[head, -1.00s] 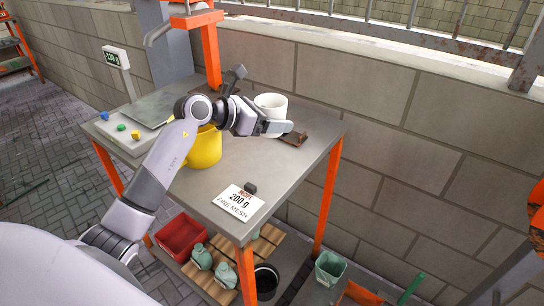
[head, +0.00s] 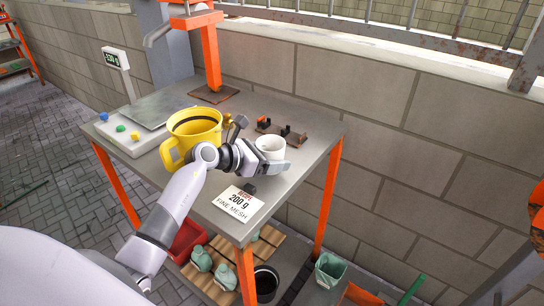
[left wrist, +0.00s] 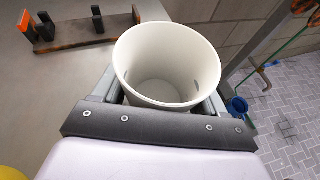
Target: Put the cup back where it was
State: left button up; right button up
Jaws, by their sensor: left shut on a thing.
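A white cup (head: 271,151) is upright near the right front part of the grey table (head: 310,134). My left gripper (head: 270,160) is shut on the cup, with a finger on either side of it. In the left wrist view the cup (left wrist: 167,62) sits between the fingers and looks empty inside. I cannot tell whether its base touches the table. My right gripper does not show in any view.
A yellow jug (head: 194,128) stands left of my gripper. A dark rack (head: 282,133) with small upright parts lies behind the cup. A "200 g fine mesh" card (head: 238,203) lies at the front edge. A scale (head: 147,116) with small coloured blocks is at the left.

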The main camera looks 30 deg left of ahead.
pick_arm(q)
jog(key=shift+f, duration=0.15)
jog(key=o, duration=1.1)
jog(key=shift+c, duration=0.2)
jog(key=shift+s+a+r, duration=0.1)
jog(key=shift+r, duration=0.15)
jog(key=v, duration=1.1)
jog(key=shift+s+a+r, duration=0.1)
jog(key=shift+s+r, duration=0.1)
jog(key=shift+s, duration=0.1)
